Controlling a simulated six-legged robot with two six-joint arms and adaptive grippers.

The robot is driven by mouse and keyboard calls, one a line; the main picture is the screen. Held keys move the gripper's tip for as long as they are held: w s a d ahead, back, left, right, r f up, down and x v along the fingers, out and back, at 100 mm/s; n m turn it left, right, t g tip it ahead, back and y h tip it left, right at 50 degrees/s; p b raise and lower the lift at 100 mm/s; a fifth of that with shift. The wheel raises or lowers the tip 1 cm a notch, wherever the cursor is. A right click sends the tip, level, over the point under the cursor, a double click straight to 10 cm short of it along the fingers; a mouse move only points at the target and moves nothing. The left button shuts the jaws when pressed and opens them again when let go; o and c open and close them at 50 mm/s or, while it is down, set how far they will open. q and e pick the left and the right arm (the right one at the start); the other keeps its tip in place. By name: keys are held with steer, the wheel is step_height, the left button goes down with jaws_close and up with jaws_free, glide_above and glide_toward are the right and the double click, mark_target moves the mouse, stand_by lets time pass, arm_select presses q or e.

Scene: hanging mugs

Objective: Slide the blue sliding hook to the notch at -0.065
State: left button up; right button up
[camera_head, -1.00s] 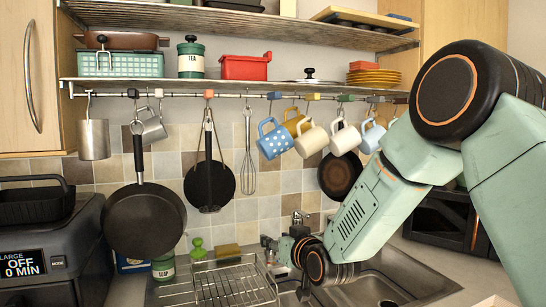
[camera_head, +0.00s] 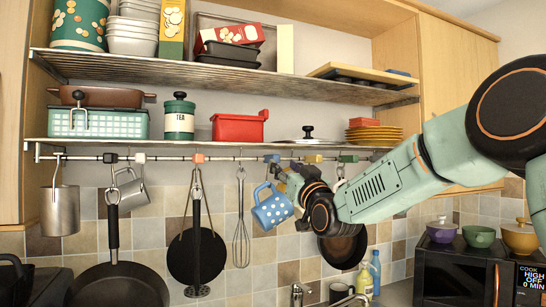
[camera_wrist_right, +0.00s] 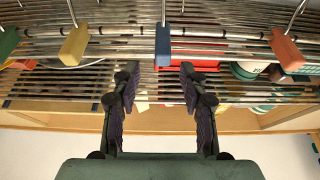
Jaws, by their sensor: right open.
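The blue sliding hook (camera_head: 272,158) sits on the rail under the lower shelf, with the blue polka-dot mug (camera_head: 272,208) hanging below it. My right gripper (camera_head: 281,173) is raised just under the rail, close to the hook and beside the mug. In the right wrist view the gripper (camera_wrist_right: 160,74) is open, its two dark fingers apart. The blue hook block (camera_wrist_right: 162,45) appears ahead of the gap between the fingertips, roughly centred, and contact cannot be seen. The notch marks are too small to read. My left gripper is not in view.
A yellow hook (camera_wrist_right: 75,44) and a red-orange hook (camera_wrist_right: 286,50) flank the blue one in the wrist view. The wire shelf (camera_head: 200,144) runs just above the rail. A whisk (camera_head: 241,220) and pans hang to the left. My right forearm hides some mugs.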

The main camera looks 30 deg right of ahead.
mark_target(277, 158)
steer(key=shift+w+r, duration=0.1)
steer(key=shift+r, duration=0.35)
steer(key=p+x, duration=0.2)
steer(key=x, duration=0.3)
steer(key=shift+w+a, duration=0.15)
steer(key=shift+w, duration=0.45)
steer(key=shift+w+r+p, duration=0.1)
steer(key=shift+p, duration=0.2)
steer(key=shift+s+r, duration=0.3)
steer(key=shift+s, duration=0.1)
steer(key=shift+w+f, duration=0.15)
steer(key=shift+w, duration=0.15)
steer(key=shift+c, duration=0.5)
steer(key=shift+w+f, duration=0.2)
steer(key=shift+w, duration=0.05)
steer(key=c, duration=0.3)
steer(key=shift+s+r, duration=0.2)
steer(key=shift+s, duration=0.05)
jaws_close()
steer(key=shift+r, duration=0.1)
